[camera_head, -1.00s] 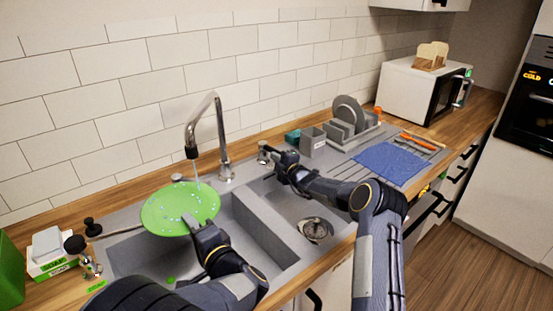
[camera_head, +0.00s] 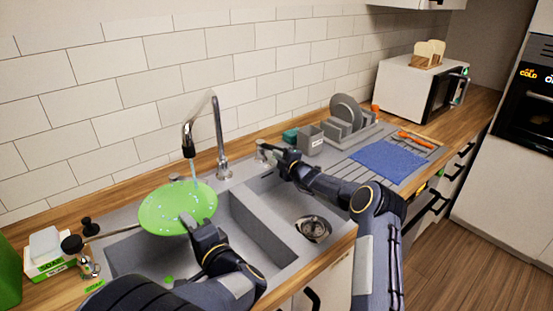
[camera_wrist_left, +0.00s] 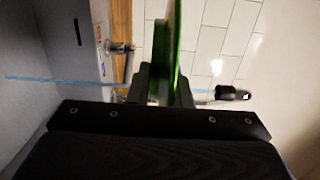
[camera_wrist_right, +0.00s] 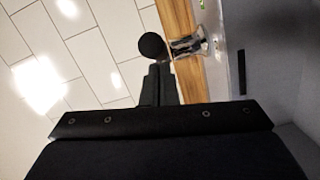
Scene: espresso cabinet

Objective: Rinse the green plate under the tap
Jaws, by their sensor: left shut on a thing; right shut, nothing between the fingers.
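The green plate (camera_head: 160,210) is tilted under the tap (camera_head: 218,130), over the left sink basin. A thin blue water stream (camera_head: 194,168) falls from the spout onto its upper part, and pale blue drops dot its face. My left gripper (camera_head: 187,219) is shut on the plate's near part. In the left wrist view the plate (camera_wrist_left: 173,50) stands edge-on between the fingers, and the stream (camera_wrist_left: 60,81) crosses the picture. My right gripper (camera_head: 267,149) is shut and empty beside the tap's handle (camera_head: 261,156). In the right wrist view a dark round knob (camera_wrist_right: 152,46) is at its fingertips; contact is unclear.
A soap box (camera_head: 46,262) and a dark-knobbed fitting (camera_head: 73,244) stand left of the sink. The right basin (camera_head: 300,215) holds only a drain strainer. A dish rack (camera_head: 350,125), a grey holder (camera_head: 309,139) and a blue mat (camera_head: 388,161) lie to the right.

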